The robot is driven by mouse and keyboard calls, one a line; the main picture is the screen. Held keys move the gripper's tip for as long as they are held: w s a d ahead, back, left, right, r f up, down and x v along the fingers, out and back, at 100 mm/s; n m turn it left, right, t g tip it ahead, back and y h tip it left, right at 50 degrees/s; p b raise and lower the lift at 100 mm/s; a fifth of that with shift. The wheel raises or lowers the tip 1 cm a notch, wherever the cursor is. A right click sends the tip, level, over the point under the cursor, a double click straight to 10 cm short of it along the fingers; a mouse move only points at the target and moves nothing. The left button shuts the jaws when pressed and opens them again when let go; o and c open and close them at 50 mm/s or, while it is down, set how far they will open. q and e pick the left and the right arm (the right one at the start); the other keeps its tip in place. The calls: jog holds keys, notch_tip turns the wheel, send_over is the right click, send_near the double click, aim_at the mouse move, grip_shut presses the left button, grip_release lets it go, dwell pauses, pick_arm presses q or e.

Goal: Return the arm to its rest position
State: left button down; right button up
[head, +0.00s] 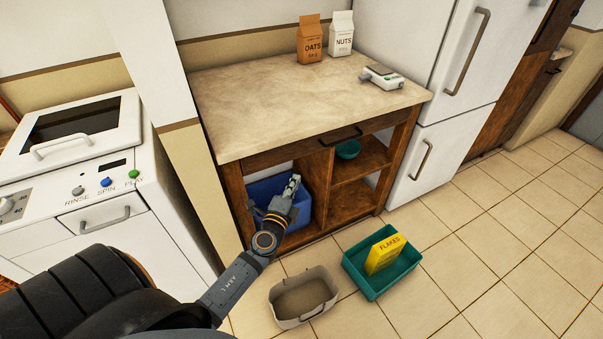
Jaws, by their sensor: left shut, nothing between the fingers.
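My left arm comes in from the lower left and reaches toward the open shelving (318,178) under the counter. Its gripper (293,184) is shut and empty, at the front of the lower left compartment. A blue bin (266,190) stands in that compartment, behind and around the gripper in the picture. I cannot tell whether the gripper touches the bin. My right gripper is not in view.
A teal crate (384,286) holding a yellow Flakes box (385,254) and a beige basket (303,318) stand on the floor before the shelving. A teal bowl (348,149) sits on a shelf. Oats (310,40), nuts (341,36) and a scale (382,77) stand on the counter (290,105).

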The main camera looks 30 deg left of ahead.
pick_arm(q)
jog(key=s+a+f+n+g+p, duration=0.1)
jog(key=s+f+n+g+p, duration=0.15)
jog(key=s+f, duration=0.45)
jog(key=s+f+n+g+p, duration=0.2)
jog(key=s+f+n+g, duration=0.15)
jog(key=f, duration=0.75)
jog(key=s+a+f+n+g+p, duration=0.1)
jog(key=s+f+n+g+p, duration=0.15)
jog(key=s+f, duration=0.45)
jog(key=s+d+f+n+g+h+p, duration=0.1)
jog(key=s+f, duration=0.5)
jog(key=s, duration=0.7)
jog(key=s+d+f+n+g+h+p, duration=0.1)
jog(key=s+d+f+n+g+p, duration=0.2)
jog(key=s, duration=1)
notch_tip(320, 180, down, 4)
jog(key=n+g, duration=0.3)
jog(key=g, duration=0.1)
jog(key=shift+d+h, duration=0.2)
jog(key=shift+h, duration=0.1)
